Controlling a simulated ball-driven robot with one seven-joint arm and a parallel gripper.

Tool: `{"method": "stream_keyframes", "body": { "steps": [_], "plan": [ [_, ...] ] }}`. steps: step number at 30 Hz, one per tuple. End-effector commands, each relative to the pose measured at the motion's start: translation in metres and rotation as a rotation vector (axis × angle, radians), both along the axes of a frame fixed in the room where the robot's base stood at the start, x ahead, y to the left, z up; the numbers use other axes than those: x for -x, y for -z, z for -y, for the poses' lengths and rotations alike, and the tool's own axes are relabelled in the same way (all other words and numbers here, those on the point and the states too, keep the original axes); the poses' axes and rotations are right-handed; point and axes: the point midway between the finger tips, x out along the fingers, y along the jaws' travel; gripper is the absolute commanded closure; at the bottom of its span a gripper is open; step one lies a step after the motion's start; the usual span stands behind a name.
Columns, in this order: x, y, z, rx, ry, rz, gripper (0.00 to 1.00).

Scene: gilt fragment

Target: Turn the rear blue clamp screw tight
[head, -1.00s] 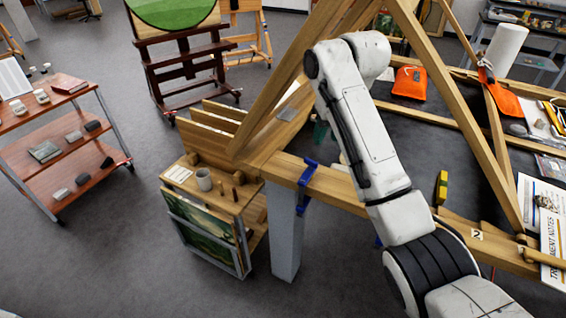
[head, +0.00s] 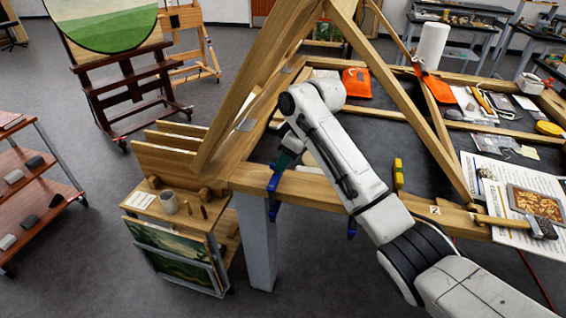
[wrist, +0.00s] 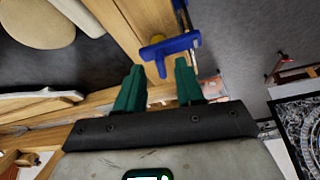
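A blue clamp (head: 274,183) grips the front wooden beam near its left corner in the head view. It also shows in the wrist view (wrist: 170,46), just beyond my fingertips, with a bar across and a part running up the beam's side. My gripper (wrist: 158,78) has two green fingers spread apart with nothing between them. In the head view my gripper (head: 287,154) is partly hidden by my arm, just behind the clamp. A second blue clamp part (head: 352,228) shows below the beam, beside my arm. I cannot tell which clamp is the rear one.
The wooden frame (head: 230,176) has slanted posts rising beside my arm. A yellow block (head: 398,173) sits on the front beam.

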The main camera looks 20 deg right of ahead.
Motion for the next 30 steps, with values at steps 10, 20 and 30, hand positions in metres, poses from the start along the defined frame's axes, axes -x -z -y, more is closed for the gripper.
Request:
{"method": "stream_keyframes", "body": {
  "steps": [10, 20, 30],
  "plan": [
    [-0.007, 0.022, -0.006, 0.000, 0.001, 0.000, 0.63],
    [-0.007, 0.022, -0.006, 0.000, 0.001, 0.000, 0.74],
    [-0.007, 0.021, -0.006, 0.000, 0.001, 0.000, 1.00]
  ]
}}
